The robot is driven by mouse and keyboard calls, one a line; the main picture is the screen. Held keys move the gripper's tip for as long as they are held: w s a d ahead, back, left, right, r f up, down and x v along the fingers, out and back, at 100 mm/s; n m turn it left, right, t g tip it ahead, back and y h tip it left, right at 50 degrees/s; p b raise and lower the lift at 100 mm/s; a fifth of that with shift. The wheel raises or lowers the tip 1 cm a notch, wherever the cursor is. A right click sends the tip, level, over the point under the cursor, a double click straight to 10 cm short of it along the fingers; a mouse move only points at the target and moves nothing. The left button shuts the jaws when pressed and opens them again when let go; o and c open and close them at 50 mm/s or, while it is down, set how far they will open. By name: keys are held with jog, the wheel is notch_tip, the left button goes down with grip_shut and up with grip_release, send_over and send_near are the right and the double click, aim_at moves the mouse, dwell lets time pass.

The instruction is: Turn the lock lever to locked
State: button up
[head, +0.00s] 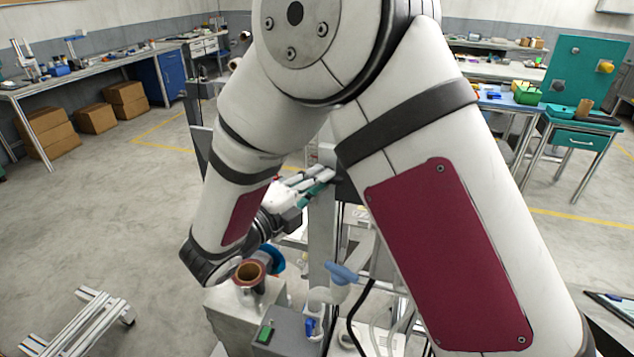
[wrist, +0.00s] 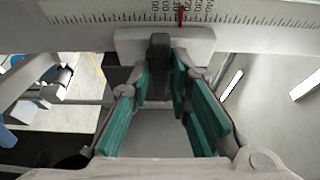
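In the wrist view, a dark grey upright lever (wrist: 158,62) stands on a pale sliding block (wrist: 128,42), under a rail with a ruled scale (wrist: 245,14). A red pointer (wrist: 181,16) marks the scale just right of the lever. My gripper (wrist: 161,82) has teal pads on both sides of the lever, with the tips close to it. The fingers look open; firm contact is not visible. In the head view, my gripper (head: 318,184) points right at a grey upright post (head: 322,225); the lever cannot be made out there, and my arm covers much of the view.
A metal frame (head: 85,325) lies at lower left. Open floor is to the left.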

grip_shut()
jog(key=shift+m, duration=0.3)
jog(key=shift+s+d+r+m+y+b, duration=0.15)
jog(key=shift+m+y+b, duration=0.95)
jog(key=shift+m, duration=1)
jog(key=shift+w+d+r+m+y+b, duration=0.15)
jog(key=shift+m+y+b, duration=0.55)
jog(key=shift+m+y, duration=1.05)
jog(key=shift+s+d+r+m+y+b, duration=0.15)
jog(key=shift+m+y+b, duration=0.75)
jog(key=shift+m, duration=1.55)
